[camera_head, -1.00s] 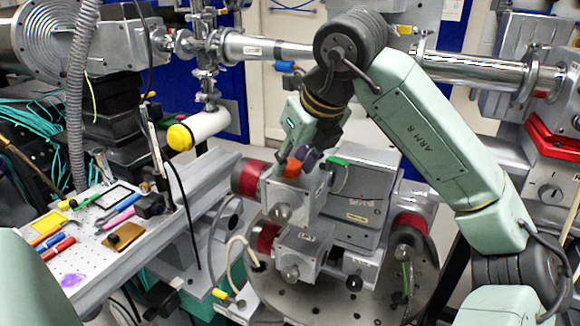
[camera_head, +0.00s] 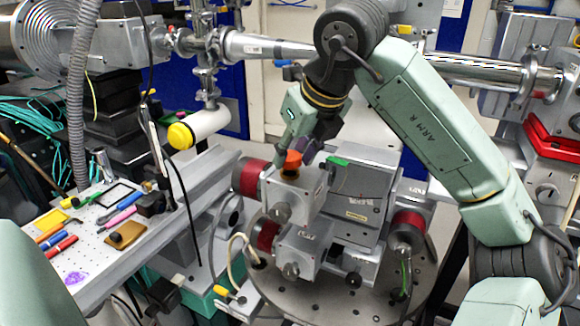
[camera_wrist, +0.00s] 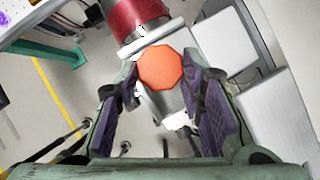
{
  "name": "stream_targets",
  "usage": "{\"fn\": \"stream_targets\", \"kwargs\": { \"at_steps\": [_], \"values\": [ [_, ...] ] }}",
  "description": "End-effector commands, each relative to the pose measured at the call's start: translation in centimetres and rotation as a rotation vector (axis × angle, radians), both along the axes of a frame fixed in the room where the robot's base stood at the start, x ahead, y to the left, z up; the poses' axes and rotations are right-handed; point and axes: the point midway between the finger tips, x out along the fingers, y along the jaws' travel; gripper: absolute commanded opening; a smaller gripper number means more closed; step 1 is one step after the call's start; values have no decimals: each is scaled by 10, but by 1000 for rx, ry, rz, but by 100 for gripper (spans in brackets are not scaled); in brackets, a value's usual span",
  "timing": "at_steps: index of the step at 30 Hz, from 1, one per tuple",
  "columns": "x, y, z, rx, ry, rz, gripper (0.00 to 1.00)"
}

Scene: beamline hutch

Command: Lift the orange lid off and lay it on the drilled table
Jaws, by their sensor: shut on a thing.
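In the wrist view the lid (camera_wrist: 160,67) is an orange, many-sided disc between the fingertips. My gripper (camera_wrist: 161,80) is shut on it, with a purple-padded finger on each side. In the head view my gripper (camera_head: 303,152) comes down from above and behind the lid. Whether the lid is clear of the part below is hard to tell. A pale drilled table top (camera_head: 101,257) lies at the left.
The drilled top holds coloured pens, a black frame (camera_head: 113,195), a brown pad (camera_head: 124,233) and a purple patch. A round plate with holes (camera_head: 330,305) lies under the stage stack. A white cylinder with a yellow end (camera_head: 199,128) and a black cable (camera_head: 180,190) stand between.

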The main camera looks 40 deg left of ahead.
Motion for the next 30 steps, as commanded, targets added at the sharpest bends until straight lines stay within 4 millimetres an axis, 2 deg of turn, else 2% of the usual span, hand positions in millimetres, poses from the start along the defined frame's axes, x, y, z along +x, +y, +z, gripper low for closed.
{"fn": "stream_targets", "kwargs": {
  "at_steps": [8, 30],
  "values": [
    [0, 0, 6, 0, 0, 0, 2],
    [0, 0, 43, 0, -1, 0, 2]
  ]
}}
